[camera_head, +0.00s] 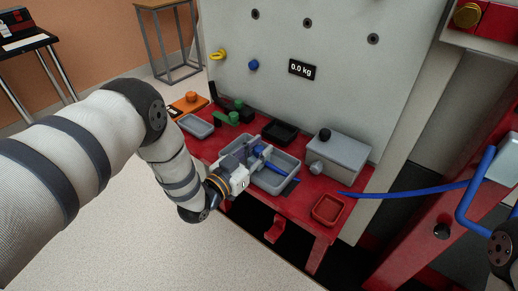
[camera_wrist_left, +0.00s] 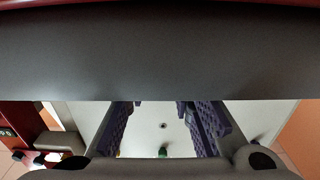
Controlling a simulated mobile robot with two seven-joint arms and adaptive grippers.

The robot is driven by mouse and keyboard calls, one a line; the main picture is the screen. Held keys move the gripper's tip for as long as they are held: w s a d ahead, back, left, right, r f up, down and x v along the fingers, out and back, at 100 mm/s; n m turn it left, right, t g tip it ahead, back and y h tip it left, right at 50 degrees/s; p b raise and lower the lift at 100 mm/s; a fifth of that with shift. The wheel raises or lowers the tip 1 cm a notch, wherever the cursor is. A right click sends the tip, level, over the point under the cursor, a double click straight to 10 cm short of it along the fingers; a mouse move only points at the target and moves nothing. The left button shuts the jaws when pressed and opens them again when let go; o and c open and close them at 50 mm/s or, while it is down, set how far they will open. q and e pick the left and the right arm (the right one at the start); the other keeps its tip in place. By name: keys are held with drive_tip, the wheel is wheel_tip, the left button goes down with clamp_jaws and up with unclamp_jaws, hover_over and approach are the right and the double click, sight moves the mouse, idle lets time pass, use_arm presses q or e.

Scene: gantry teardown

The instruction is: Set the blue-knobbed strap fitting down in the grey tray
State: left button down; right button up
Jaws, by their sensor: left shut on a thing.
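My left gripper (camera_head: 250,159) is at the grey tray (camera_head: 289,182), with its fingers over the tray's left part. It is shut on the blue-knobbed strap fitting (camera_head: 259,149), whose blue parts show beside the fingers, low at the tray. The fingers hide much of the fitting, and I cannot tell whether it touches the tray floor. In the left wrist view, the purple-padded fingers (camera_wrist_left: 162,125) stand apart below a wide dark grey band that I cannot identify. My right gripper is not in view.
The red bench (camera_head: 290,205) also holds a small blue-grey tray (camera_head: 197,126), a black tray (camera_head: 280,132), a red tray (camera_head: 328,209) and a grey box (camera_head: 337,158). A pale panel (camera_head: 335,90) stands behind. A blue strap (camera_head: 405,193) runs off right.

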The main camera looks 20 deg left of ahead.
use_arm(q)
drive_tip(key=shift+f, duration=0.25)
drive_tip(key=c, duration=1.3)
unclamp_jaws()
wheel_tip(320, 180, up, 10)
drive_tip(key=shift+r, duration=0.1)
